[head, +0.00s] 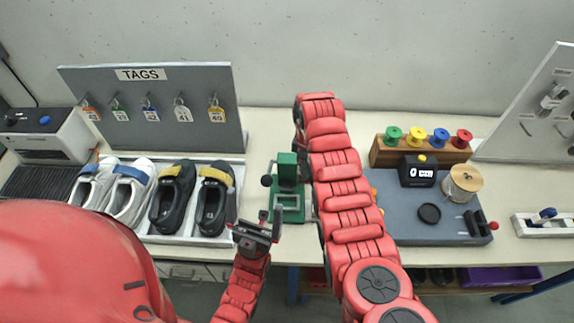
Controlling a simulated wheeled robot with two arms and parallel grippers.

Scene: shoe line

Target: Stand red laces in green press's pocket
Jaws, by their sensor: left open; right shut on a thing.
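The green press (288,188) stands near the middle of the table, with a dark ball-ended handle at its left. Its pocket cannot be made out. My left gripper (269,219) is open and empty, just in front of the press and lower in the picture. My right arm reaches up beside the press and bends over at the top. Its gripper (303,168) is almost wholly hidden behind the arm, close to the press's right side. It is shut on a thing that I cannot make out. No red laces can be identified.
Left of the press are a tray (188,239) of white and black shoes and a TAGS board (150,95). To the right are a rack (420,154) of coloured spools and a grey mat (455,218) with a small display. A narrow strip of table shows left of the press.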

